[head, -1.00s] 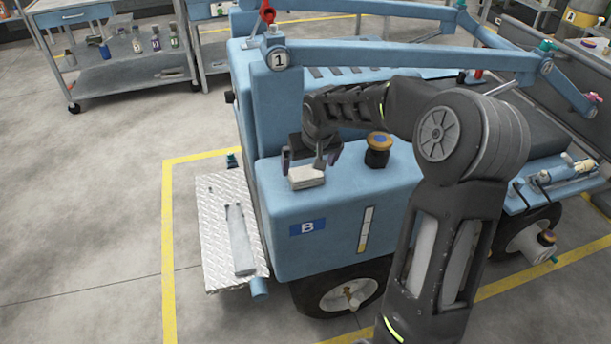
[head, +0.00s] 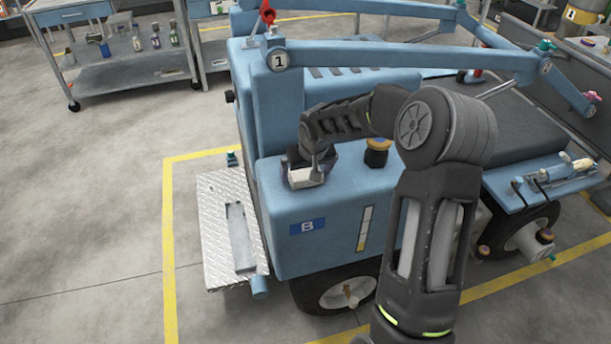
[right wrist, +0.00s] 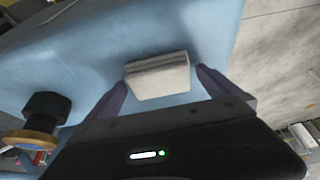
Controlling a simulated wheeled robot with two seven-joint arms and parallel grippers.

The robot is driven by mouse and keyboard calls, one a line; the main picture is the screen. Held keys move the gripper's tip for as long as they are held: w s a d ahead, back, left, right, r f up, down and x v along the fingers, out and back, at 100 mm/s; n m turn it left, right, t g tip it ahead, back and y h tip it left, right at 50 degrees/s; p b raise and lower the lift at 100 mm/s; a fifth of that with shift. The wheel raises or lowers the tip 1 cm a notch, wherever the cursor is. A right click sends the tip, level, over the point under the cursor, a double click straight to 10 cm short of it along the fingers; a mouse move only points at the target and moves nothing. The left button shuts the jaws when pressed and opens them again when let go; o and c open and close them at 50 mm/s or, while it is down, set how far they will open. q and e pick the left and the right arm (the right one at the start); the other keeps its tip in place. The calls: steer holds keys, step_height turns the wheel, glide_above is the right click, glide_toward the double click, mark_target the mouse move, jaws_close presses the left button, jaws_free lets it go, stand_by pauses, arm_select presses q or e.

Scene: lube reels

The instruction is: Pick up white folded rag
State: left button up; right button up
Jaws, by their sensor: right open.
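The white folded rag (head: 304,178) lies on the flat top of the blue machine's front housing. In the right wrist view the rag (right wrist: 157,76) sits between and just ahead of the two fingers. My right gripper (head: 309,171) is open, right over the rag in the head view; in the right wrist view its fingers (right wrist: 160,93) stand apart on either side of it. The gripper hides part of the rag in the head view. My left gripper is not in view.
A black knob with an orange-yellow cap (head: 376,152) stands on the housing just right of the gripper; it also shows in the right wrist view (right wrist: 38,122). A blue rail marked 1 (head: 400,57) runs behind the arm. A metal tread plate (head: 215,215) juts out at left.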

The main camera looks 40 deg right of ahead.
mark_target(306, 173)
steer(key=c, duration=1.4)
step_height(306, 173, up, 10)
steer(key=shift+b, duration=0.6)
steer(key=shift+c, duration=0.2)
